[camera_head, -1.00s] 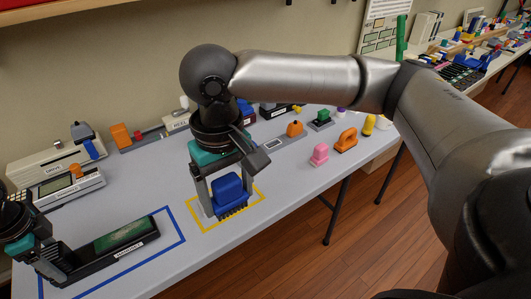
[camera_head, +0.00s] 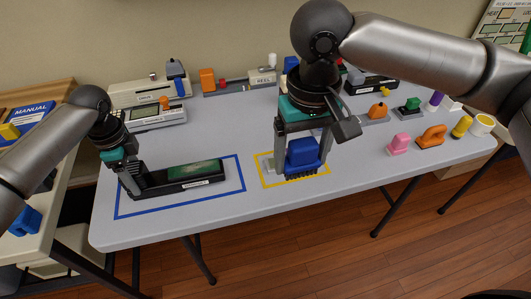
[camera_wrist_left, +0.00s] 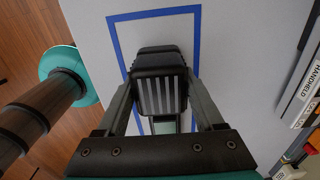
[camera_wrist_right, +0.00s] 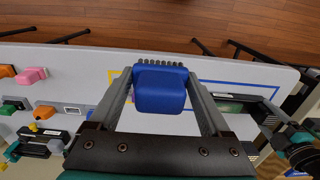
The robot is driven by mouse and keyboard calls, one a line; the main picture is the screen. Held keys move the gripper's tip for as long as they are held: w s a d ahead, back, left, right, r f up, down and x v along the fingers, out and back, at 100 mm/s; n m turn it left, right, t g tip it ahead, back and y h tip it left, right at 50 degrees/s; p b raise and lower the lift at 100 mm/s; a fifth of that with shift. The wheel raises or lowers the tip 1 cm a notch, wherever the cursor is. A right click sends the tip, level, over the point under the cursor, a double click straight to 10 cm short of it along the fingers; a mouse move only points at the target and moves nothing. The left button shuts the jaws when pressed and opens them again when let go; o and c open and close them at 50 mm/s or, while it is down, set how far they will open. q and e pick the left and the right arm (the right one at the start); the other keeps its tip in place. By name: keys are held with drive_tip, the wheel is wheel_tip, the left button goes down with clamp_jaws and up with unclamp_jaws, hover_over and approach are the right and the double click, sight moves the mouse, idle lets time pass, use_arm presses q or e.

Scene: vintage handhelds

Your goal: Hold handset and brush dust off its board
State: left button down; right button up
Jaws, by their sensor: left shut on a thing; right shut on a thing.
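The black handset (camera_head: 182,178) lies in the blue taped rectangle (camera_head: 238,188), its long green board (camera_head: 195,170) facing up with pale dust on it. My left gripper (camera_head: 130,182) is shut on the handset's left end, which shows a striped grille in the left wrist view (camera_wrist_left: 158,95). The blue brush (camera_head: 303,153) stands upright, dark bristles down, over the yellow taped rectangle (camera_head: 322,172). My right gripper (camera_head: 302,160) is shut around its blue grip, also seen in the right wrist view (camera_wrist_right: 160,90). Whether the bristles touch the table is unclear.
Behind stand a grey device (camera_head: 150,90) and a calculator-like device (camera_head: 155,115). To the right are an orange-handled tool (camera_head: 431,136), a pink block (camera_head: 399,143) and a yellow piece (camera_head: 461,126). The table between handset and brush is clear.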

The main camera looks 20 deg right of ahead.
drive_tip(key=w+a+f, duration=0.1)
drive_tip(key=w+a, duration=1.5)
drive_tip(key=a, duration=0.2)
drive_tip(key=shift+a, duration=0.4)
drive_tip(key=shift+s, duration=0.1)
drive_tip(key=shift+f, duration=4.85)
drive_tip(key=o, duration=0.7)
clamp_jaws()
